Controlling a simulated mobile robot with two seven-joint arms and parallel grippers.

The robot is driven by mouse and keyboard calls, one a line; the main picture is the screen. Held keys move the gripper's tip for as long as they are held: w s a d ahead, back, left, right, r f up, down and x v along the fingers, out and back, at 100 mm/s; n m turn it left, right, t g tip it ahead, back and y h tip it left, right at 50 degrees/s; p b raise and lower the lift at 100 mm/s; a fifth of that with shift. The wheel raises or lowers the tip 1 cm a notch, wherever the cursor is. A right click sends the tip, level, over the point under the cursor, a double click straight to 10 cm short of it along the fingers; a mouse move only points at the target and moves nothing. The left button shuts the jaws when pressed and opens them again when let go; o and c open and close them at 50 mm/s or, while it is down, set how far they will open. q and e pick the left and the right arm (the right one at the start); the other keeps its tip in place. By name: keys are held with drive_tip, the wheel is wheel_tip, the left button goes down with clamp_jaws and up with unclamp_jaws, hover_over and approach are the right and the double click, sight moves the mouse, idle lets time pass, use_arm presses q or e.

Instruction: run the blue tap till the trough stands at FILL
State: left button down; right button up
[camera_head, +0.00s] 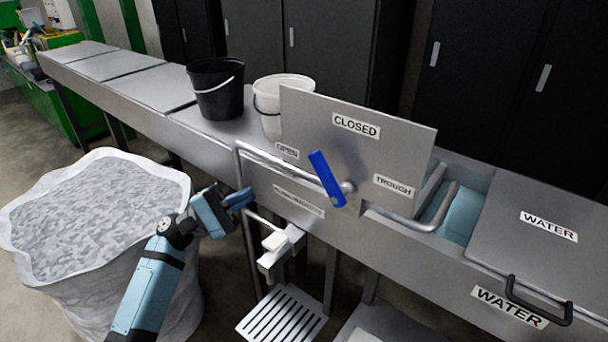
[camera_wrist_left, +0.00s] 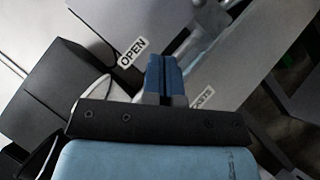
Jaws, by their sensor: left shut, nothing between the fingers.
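The blue tap handle (camera_head: 327,180) is mounted on an upright metal panel (camera_head: 410,140) with signs reading CLOSED, OPEN and TROUGH. The handle slants, its upper end pointing up-left, between the OPEN sign (camera_head: 286,151) and the CLOSED sign (camera_head: 356,125). The trough (camera_head: 462,212) shows pale blue in the gap right of the panel; no FILL mark is readable. My left gripper (camera_head: 246,198) is left of and below the handle, apart from it, shut and empty. In the left wrist view its blue fingers (camera_wrist_left: 163,75) are together, near the OPEN sign (camera_wrist_left: 132,52). My right gripper is not in view.
A bent metal pipe (camera_head: 290,168) runs in front of the panel, near my left gripper. A pale block fitting (camera_head: 281,247) sits below. A black bucket (camera_head: 216,90) and a white bucket (camera_head: 268,106) stand on the bench. A large white sack (camera_head: 40,290) fills the left front.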

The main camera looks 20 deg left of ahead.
use_arm(q)
drive_tip(key=s+r+p+x, duration=0.1)
drive_tip(key=p+x, duration=0.3)
drive_tip(key=x, duration=0.8)
drive_tip(key=shift+s+d+r+p, duration=0.35)
drive_tip(key=shift+s+d+r, duration=0.15)
drive_tip(key=shift+s, duration=0.1)
drive_tip(key=shift+r, duration=0.15)
